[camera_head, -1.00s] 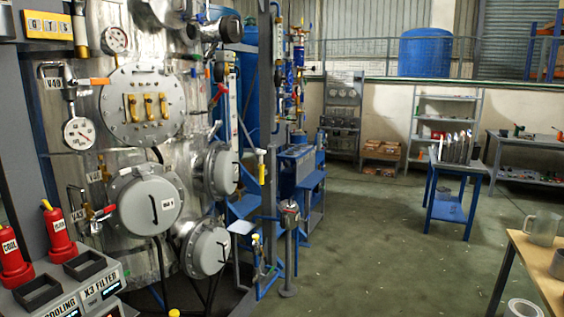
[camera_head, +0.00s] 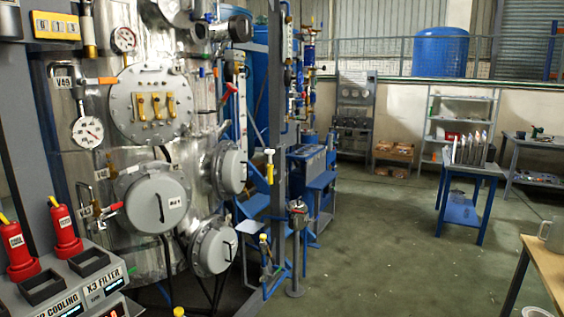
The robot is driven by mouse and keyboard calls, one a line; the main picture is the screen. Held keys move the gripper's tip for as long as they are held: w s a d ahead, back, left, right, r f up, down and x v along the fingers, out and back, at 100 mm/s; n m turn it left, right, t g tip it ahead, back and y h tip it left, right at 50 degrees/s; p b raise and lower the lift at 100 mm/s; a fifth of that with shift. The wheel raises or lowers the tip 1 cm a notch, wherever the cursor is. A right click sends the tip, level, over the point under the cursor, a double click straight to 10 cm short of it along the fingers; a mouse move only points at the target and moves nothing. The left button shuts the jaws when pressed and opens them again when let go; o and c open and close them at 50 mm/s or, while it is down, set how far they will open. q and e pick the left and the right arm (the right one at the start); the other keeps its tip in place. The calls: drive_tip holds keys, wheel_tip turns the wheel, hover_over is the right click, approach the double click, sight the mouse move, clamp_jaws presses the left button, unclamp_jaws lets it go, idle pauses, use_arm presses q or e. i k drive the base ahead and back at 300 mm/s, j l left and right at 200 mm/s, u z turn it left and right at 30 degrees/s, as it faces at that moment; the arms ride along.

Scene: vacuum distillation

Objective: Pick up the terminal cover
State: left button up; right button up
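I cannot tell for certain which thing is the terminal cover. Three round grey covers with dark handles sit on the front of the steel vessel: a labelled one (camera_head: 150,198), one to its upper right (camera_head: 231,170) and a lower one (camera_head: 214,248). A larger bolted round plate (camera_head: 149,104) with several brass fittings sits above them. Neither of my grippers is in view.
A control panel (camera_head: 84,280) with two red plugs (camera_head: 65,232) (camera_head: 17,252) stands at the front left. A blue table (camera_head: 462,212) with upright plates stands at right. A wooden bench (camera_head: 547,262) is at the right edge. The green floor (camera_head: 385,245) between is clear.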

sight(235, 168)
drive_tip(key=i+l, duration=0.15)
drive_tip(key=i, duration=0.4)
drive_tip(key=i+l+u, duration=0.1)
drive_tip(key=i, duration=0.45)
